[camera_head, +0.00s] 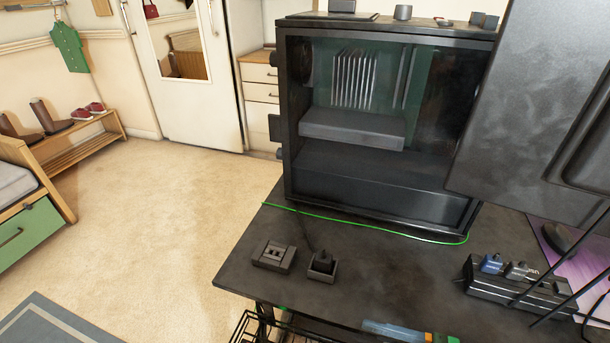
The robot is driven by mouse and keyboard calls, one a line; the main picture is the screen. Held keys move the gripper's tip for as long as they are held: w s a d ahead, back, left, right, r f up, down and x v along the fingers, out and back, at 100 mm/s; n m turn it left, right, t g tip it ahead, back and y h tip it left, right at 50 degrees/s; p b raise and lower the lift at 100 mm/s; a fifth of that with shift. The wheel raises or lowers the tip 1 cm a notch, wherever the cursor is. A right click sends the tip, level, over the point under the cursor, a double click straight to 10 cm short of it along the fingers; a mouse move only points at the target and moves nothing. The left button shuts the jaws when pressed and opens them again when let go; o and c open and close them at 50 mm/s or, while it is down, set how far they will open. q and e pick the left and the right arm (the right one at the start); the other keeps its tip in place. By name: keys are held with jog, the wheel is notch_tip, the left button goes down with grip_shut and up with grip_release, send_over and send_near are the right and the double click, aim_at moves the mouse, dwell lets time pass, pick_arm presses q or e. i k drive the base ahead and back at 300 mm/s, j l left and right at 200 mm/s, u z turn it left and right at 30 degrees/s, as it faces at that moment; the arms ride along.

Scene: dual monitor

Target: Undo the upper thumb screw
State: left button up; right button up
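A black PC case (300,190) with a clear side panel (400,180) stands on the dark desk. Small dark knobs stick out from its left edge. The upper knob (274,59), which looks like the upper thumb screw, is near the top of that edge. A lower knob (280,153) sits further down, just below a larger dark block (274,127). Both are seen side-on and small, so how far they are screwed in cannot be told. Neither of my grippers shows in the head view.
The back of a dark monitor (530,110) fills the upper right. A green cable (350,221) runs along the desk (390,280) before the case. Two small dark blocks (274,256) (322,267) and a connector box (490,283) lie there. Open floor (150,220) is on the left.

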aim_at(273, 58)
jog(key=k, duration=1)
